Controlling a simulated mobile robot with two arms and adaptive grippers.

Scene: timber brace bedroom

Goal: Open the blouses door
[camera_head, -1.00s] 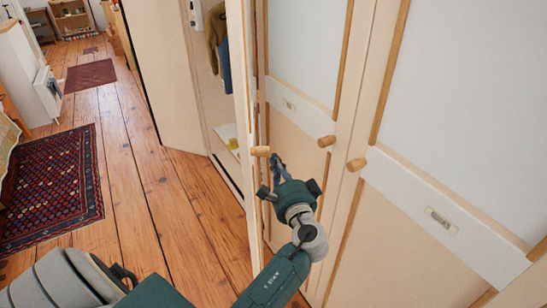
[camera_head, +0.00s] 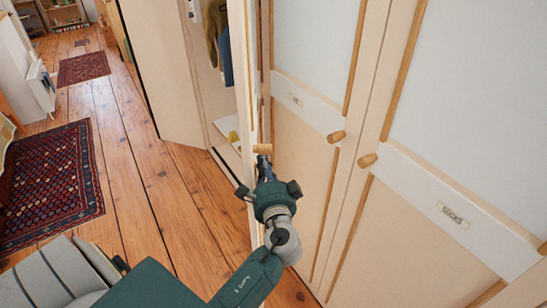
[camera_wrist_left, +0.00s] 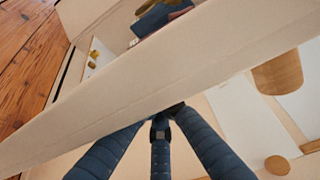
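A cream wardrobe door (camera_head: 245,70) stands ajar, seen nearly edge-on; its own label is out of sight, so I cannot tell whether it reads blouses. Its wooden knob (camera_head: 263,149) is just beyond my left gripper (camera_head: 264,172). In the left wrist view, the door (camera_wrist_left: 150,85) crosses diagonally above my dark fingers (camera_wrist_left: 163,118). The fingers converge at its lower edge, bunched together, with tips partly hidden; I see nothing held between them. Contact with the door is unclear. A large wooden knob (camera_wrist_left: 278,72) shows to the right. My right gripper is out of view.
Closed wardrobe doors stand to the right, one labelled SOCKS (camera_head: 452,215), with protruding knobs (camera_head: 337,137). A compartment with hanging clothes (camera_head: 218,45) lies behind the ajar door. Open wooden floor (camera_head: 165,210) and a patterned rug (camera_head: 55,180) are to the left.

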